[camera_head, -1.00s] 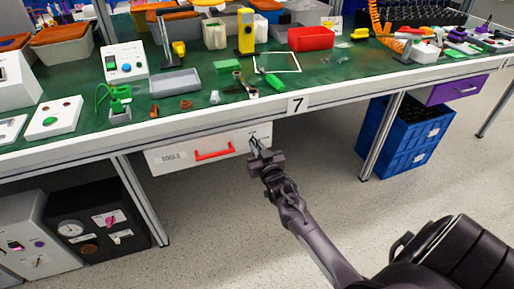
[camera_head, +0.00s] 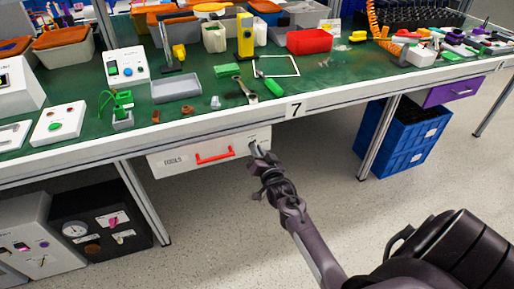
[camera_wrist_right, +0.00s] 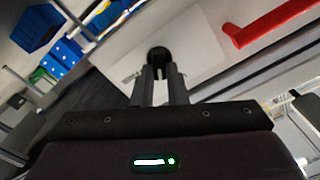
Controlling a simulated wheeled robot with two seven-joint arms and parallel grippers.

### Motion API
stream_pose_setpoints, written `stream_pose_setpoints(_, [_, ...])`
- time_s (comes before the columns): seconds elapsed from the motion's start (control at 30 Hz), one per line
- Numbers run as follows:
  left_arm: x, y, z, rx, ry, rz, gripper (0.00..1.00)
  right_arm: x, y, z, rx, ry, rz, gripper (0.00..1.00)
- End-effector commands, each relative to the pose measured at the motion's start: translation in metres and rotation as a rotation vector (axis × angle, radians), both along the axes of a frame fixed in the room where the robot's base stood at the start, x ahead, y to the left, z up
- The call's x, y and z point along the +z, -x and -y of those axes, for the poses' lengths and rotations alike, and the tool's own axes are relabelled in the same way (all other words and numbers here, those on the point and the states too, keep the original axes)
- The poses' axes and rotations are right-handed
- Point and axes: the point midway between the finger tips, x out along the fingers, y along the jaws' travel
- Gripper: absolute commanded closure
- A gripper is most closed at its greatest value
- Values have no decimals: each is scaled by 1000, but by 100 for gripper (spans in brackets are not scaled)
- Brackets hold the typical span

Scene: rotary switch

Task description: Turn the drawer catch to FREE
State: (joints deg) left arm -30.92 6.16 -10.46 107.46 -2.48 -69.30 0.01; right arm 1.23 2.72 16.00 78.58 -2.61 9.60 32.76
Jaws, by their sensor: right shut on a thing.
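The white drawer (camera_head: 180,160), marked TOOLS, hangs under the bench with a red handle (camera_head: 215,155). My right gripper (camera_head: 256,149) is at the drawer's right end, in front of the catch. In the right wrist view, the round black catch knob (camera_wrist_right: 159,54) sits on the white drawer front (camera_wrist_right: 205,50), and my right gripper's two fingers (camera_wrist_right: 160,75) are shut on it. The red handle (camera_wrist_right: 270,22) is at the upper right there. The catch's markings are too small or hidden to read. My left gripper is not in view.
The green bench top (camera_head: 330,70) overhangs the drawer and holds many tools and bins. A blue crate (camera_head: 405,135) stands below at the right, near a bench leg (camera_head: 381,138). A black box (camera_head: 100,215) stands at lower left. Floor in front is clear.

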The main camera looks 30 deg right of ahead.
Motion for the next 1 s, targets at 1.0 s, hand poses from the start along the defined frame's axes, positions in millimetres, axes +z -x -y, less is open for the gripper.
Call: stream_pose_setpoints(1.0, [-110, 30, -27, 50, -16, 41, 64, -5, 1, 4, -2, -876, 210, 100])
